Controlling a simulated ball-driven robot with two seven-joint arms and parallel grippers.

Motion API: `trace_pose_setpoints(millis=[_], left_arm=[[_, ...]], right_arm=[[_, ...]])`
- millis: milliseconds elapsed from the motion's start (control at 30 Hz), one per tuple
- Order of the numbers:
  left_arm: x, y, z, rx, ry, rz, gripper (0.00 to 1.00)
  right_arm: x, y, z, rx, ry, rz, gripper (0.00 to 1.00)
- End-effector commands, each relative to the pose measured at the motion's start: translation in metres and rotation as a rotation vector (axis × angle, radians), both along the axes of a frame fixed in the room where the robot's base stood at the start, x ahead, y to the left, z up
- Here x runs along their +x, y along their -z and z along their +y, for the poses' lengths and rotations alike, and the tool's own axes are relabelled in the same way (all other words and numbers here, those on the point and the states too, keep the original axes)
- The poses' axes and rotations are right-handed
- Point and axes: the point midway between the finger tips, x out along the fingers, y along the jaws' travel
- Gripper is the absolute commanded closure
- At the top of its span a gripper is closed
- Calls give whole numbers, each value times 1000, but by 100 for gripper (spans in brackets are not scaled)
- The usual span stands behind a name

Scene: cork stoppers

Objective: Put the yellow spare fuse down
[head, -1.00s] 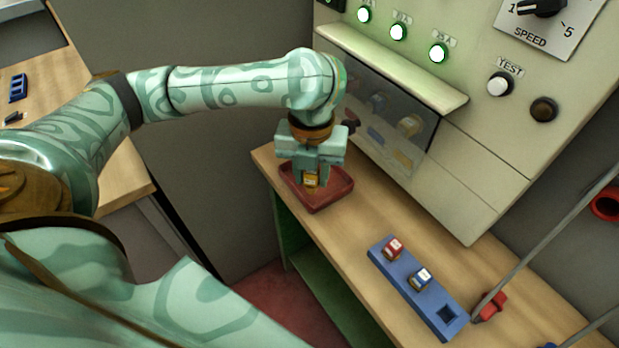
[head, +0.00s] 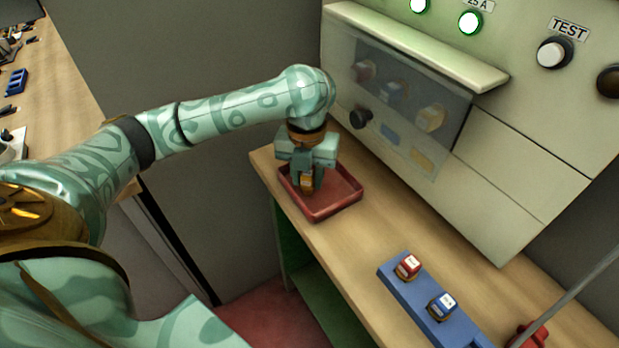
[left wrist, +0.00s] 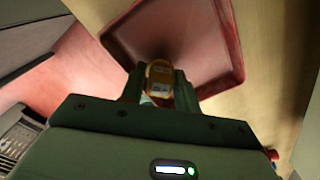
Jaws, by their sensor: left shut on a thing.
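The yellow spare fuse (head: 307,181) is between the fingers of my left gripper (head: 305,186), which is shut on it. In the left wrist view the yellow fuse (left wrist: 160,76) shows between the two fingertips (left wrist: 160,88). The gripper points down over the left part of a red tray (head: 345,200) on the wooden bench. The tray's rim also shows in the left wrist view (left wrist: 236,50). I cannot tell whether the fuse touches the tray floor. My right gripper is not in view.
A blue holder (head: 412,297) on the bench carries a red fuse (head: 407,265) and a blue fuse (head: 441,304). A control panel (head: 500,160) with a clear window stands behind the tray. Bare bench lies between tray and holder.

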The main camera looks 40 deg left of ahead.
Motion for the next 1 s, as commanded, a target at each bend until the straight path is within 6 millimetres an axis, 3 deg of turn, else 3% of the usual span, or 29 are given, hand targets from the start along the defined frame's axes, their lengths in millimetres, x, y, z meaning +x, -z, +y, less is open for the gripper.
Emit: trace_pose_setpoints(millis=[267, 300, 633, 767, 1000], left_arm=[[-1, 1, 0, 1, -2, 0, 94], [0, 1, 0, 1, -2, -1, 59], [0, -2, 0, 1, 0, -1, 59], [0, -26, 0, 2, -1, -6, 59], [0, -86, 0, 2, -2, -7, 59]], right_arm=[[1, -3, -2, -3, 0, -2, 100], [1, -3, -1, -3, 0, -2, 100], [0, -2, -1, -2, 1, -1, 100], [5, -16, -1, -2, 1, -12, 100], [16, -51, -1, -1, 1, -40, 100]])
